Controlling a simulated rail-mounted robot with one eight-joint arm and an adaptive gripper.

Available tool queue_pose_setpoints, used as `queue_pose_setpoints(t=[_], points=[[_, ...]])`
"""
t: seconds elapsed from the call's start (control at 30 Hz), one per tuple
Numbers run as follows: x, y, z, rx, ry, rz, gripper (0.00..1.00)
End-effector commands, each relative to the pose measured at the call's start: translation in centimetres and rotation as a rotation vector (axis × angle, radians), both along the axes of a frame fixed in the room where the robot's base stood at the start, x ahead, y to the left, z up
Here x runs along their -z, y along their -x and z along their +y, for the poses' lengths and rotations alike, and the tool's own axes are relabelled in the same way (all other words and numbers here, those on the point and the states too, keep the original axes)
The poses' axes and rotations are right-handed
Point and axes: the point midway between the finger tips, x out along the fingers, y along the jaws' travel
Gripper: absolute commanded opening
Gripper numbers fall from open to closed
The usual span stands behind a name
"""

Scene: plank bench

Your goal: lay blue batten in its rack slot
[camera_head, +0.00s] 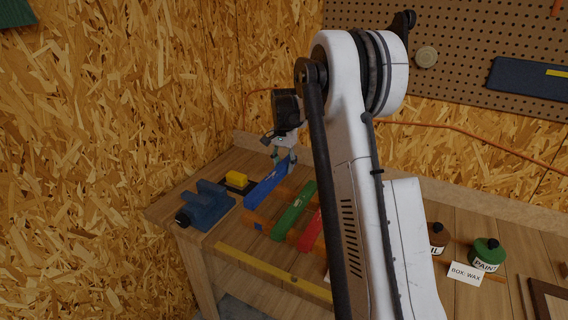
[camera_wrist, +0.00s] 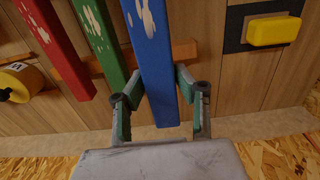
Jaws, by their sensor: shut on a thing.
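The blue batten (camera_head: 266,187) has pale worn patches and lies lengthwise over the orange wooden rack (camera_head: 259,215), left of the green batten. My gripper (camera_head: 284,160) is shut on its far end. In the wrist view the blue batten (camera_wrist: 157,65) runs between the two fingers of my gripper (camera_wrist: 160,118). It looks nearer the camera than the other battens, and I cannot tell whether it touches the rack rail (camera_wrist: 184,51). A small blue mark (camera_head: 258,226) shows on the rack's near rail.
The green batten (camera_head: 294,209) and red batten (camera_head: 311,233) lie in the rack to the right. A yellow block (camera_head: 237,178) on a dark pad and a blue vise (camera_head: 206,205) are at left. A yellow strip (camera_head: 270,271) lies in front. Bottles stand at right.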

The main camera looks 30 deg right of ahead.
Motion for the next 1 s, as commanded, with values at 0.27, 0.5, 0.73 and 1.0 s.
queue_pose_setpoints(t=[0.27, 0.5, 0.73, 1.0], points=[[2.7, 0.0, 0.0, -0.001, 0.0, 0.0, 0.0], [5.3, 0.0, 0.0, -0.001, 0.0, 0.0, 0.0], [6.9, 0.0, 0.0, -0.002, 0.0, 0.0, 0.0], [6.9, 0.0, 0.0, -0.002, 0.0, 0.0, 0.0]])
